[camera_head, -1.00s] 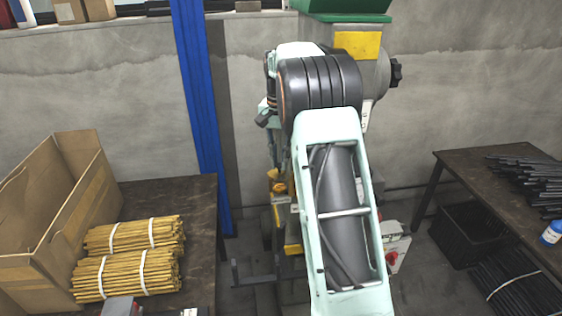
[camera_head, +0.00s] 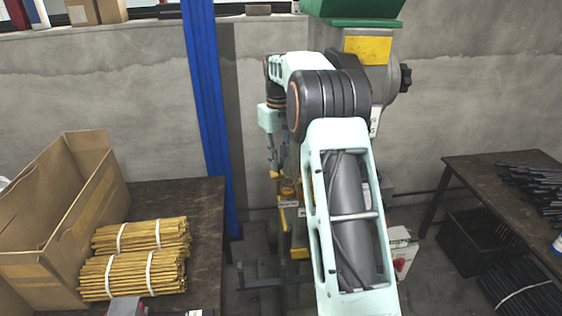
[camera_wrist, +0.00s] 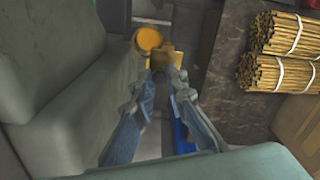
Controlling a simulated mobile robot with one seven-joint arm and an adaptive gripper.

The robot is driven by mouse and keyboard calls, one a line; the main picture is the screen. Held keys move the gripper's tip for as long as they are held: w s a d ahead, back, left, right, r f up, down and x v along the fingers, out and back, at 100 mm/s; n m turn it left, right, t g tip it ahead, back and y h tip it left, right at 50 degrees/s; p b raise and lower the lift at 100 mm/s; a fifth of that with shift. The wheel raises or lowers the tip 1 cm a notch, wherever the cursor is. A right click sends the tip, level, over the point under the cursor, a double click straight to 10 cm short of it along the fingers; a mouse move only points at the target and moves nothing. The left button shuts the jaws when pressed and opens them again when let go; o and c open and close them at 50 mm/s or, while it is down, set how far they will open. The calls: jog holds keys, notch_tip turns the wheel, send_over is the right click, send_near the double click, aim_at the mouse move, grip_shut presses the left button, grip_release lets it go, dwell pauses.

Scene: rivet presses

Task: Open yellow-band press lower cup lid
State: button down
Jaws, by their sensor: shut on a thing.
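The press with the yellow band (camera_head: 367,50) stands behind my arm, which hides much of its body. In the head view a small orange-yellow cup (camera_head: 288,190) shows low on the press, left of my forearm. In the wrist view a round orange-yellow cup part (camera_wrist: 149,39) lies just beyond my fingertips. A flat yellow piece, seemingly the lower cup lid (camera_wrist: 165,58), is at the tips. My gripper (camera_wrist: 168,72) is shut on this piece, and the fingers partly cover it. I cannot tell how far the lid is tilted.
A grey press body (camera_wrist: 50,60) fills the left of the wrist view, close to my fingers. A dark table (camera_head: 205,215) with tied yellow rod bundles (camera_head: 140,255) and an open carton (camera_head: 65,215) stands left. A blue post (camera_head: 207,110) rises behind. Another table (camera_head: 490,170) stands right.

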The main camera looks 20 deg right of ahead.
jog(key=shift+w+a+n, duration=0.1)
jog(key=shift+a+n, duration=0.05)
jog(key=shift+n, duration=0.35)
jog(key=c, duration=1.9)
grip_release()
jog(key=shift+c, duration=0.2)
notch_tip(320, 180, up, 12)
